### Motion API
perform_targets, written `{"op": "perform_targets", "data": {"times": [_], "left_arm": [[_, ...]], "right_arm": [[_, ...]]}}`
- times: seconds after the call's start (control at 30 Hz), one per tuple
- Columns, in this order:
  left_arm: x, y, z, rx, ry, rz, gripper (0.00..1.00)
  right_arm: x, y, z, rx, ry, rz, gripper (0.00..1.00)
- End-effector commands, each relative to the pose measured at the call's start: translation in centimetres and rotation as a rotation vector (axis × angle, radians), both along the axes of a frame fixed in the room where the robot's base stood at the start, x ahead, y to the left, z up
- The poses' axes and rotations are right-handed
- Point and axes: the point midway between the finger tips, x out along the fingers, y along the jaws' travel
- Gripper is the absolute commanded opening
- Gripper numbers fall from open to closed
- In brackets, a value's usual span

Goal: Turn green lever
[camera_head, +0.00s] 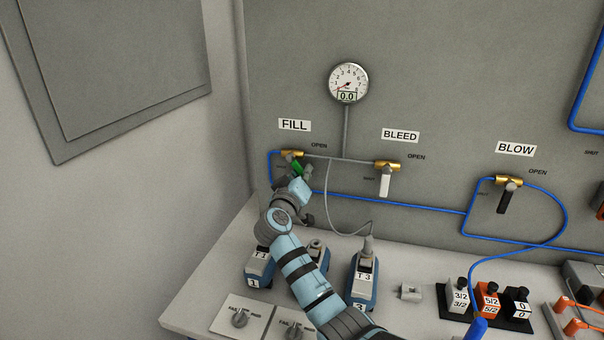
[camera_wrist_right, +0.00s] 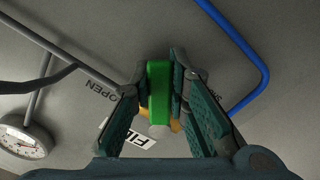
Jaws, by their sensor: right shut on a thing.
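The green lever (camera_head: 297,168) hangs below the brass FILL valve (camera_head: 291,154) on the grey wall panel. My right gripper (camera_head: 299,171) reaches up to it from below and is shut on it. In the right wrist view the green lever (camera_wrist_right: 158,90) stands between the two fingers (camera_wrist_right: 159,78), with a finger pad against each side. The FILL label (camera_wrist_right: 135,139) and the OPEN label (camera_wrist_right: 102,90) show upside down there. The SHUT label by this valve is mostly hidden. My left gripper is not in view.
A gauge (camera_head: 348,83) reading 0.0 is above. The BLEED valve's white lever (camera_head: 385,182) and BLOW valve's black lever (camera_head: 505,199) are to the right. Blue tubing (camera_head: 400,205) runs along the panel. Blue tools (camera_head: 362,288) and two knobs (camera_head: 240,318) sit on the bench below.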

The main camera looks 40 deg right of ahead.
Motion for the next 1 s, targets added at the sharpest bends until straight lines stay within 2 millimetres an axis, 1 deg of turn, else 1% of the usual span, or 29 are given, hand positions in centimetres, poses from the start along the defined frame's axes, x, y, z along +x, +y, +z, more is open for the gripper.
{"op": "perform_targets", "data": {"times": [0.17,0.6,0.8,1.0], "left_arm": [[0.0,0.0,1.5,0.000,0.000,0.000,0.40],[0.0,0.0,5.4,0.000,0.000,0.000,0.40],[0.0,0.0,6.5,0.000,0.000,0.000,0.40],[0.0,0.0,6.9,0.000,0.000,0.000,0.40]], "right_arm": [[-0.3,-0.2,0.5,-0.050,0.078,0.000,0.00],[-1.2,-0.8,1.9,-0.232,0.343,0.000,0.00],[-1.4,-0.9,2.3,-0.290,0.427,0.000,0.00],[-1.5,-1.0,2.4,-0.320,0.468,-0.001,0.00]]}}
